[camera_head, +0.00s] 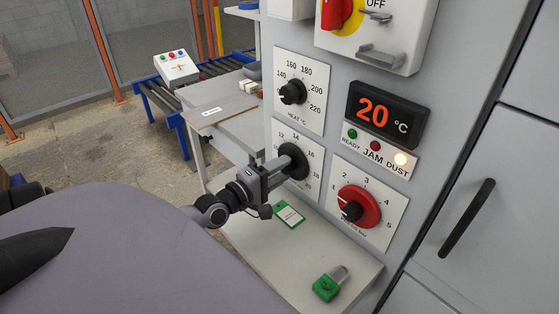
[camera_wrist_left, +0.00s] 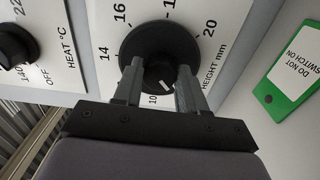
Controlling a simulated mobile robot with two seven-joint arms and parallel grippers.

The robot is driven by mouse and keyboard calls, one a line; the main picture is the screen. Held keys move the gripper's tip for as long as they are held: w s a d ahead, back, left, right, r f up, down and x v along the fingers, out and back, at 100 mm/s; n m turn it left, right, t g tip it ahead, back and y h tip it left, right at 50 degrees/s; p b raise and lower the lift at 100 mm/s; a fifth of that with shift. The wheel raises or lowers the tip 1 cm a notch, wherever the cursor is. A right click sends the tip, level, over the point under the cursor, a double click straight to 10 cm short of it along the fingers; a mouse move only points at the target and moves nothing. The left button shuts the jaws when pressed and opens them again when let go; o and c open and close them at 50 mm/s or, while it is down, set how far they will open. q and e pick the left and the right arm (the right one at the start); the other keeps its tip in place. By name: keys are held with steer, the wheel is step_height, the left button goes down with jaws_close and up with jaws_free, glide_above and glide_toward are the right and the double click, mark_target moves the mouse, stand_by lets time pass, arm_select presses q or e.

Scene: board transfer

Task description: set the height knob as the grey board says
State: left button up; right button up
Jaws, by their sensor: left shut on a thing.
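The height knob (camera_head: 294,161) is a black round dial on a white plate marked in mm, below the heat knob. It also shows in the left wrist view (camera_wrist_left: 160,42), with numbers from 10 to 20 around it. My left gripper (camera_head: 280,166) is shut on it, one finger on each side, as the left wrist view shows (camera_wrist_left: 158,86). A short white mark shows on the knob between the fingers; I cannot tell which number it points to. A flat greyish board (camera_head: 227,104) with a white label lies on the bench; its writing is too small to read. My right gripper is not in view.
Nearby on the panel are the heat knob (camera_head: 292,92), a red knob (camera_head: 366,207), a display reading 20 °C (camera_head: 387,115) and lamps, with the dust lamp lit. A green tag (camera_head: 288,215) and a green padlock (camera_head: 326,288) lie on the shelf below.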

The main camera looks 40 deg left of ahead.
arm_select(q)
steer(key=shift+n, duration=0.3)
steer(key=o, duration=1)
steer(key=shift+s+a, duration=0.15)
steer(key=shift+s, duration=1.65)
steer(key=shift+s+a, duration=0.15)
steer(key=shift+s, duration=1.6)
